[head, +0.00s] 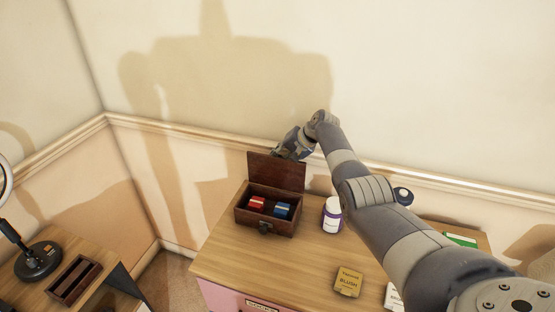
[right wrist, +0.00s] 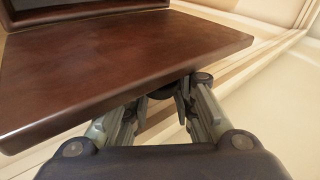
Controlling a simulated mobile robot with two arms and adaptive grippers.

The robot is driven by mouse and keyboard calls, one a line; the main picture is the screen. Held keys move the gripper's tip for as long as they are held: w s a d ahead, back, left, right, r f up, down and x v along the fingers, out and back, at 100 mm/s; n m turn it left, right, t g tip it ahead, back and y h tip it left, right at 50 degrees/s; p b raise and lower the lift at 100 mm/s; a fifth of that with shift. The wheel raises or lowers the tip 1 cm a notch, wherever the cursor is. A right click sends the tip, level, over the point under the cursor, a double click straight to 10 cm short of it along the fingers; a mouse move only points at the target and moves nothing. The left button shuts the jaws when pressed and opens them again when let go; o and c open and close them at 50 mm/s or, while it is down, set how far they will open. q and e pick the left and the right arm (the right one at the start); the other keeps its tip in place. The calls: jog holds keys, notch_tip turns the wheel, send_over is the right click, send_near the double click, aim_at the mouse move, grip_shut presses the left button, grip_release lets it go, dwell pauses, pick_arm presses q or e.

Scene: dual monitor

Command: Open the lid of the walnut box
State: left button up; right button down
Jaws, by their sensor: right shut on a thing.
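The walnut box (head: 283,229) stands on the wooden desk, with red and blue packs inside. Its lid (head: 275,173) stands raised, about upright, at the box's back edge. My right gripper (head: 290,152) is at the top of the lid, on its back side, and shut on it. In the right wrist view the lid (right wrist: 120,62) crosses above the fingers of the right gripper (right wrist: 165,98) and hides part of the grip. My left gripper is not in view.
A white jar (head: 332,218) stands right of the box, close to my right arm. A yellow box (head: 348,281) lies near the desk's front. The wall is close behind the lid. A lamp (head: 38,260) and a dark tray (head: 73,280) are on another table at left.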

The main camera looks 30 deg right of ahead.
jog(key=shift+d, duration=0.3)
jog(key=c, duration=1.3)
grip_release()
jog(key=shift+d, duration=0.1)
jog(key=shift+c, duration=0.2)
jog(key=shift+o, duration=0.2)
jog(key=shift+s+d, duration=0.1)
jog(key=shift+s+r, duration=0.1)
jog(key=shift+r, duration=0.1)
jog(key=v, duration=1.1)
jog(key=shift+s+d+r, duration=0.15)
jog(key=shift+r, duration=0.05)
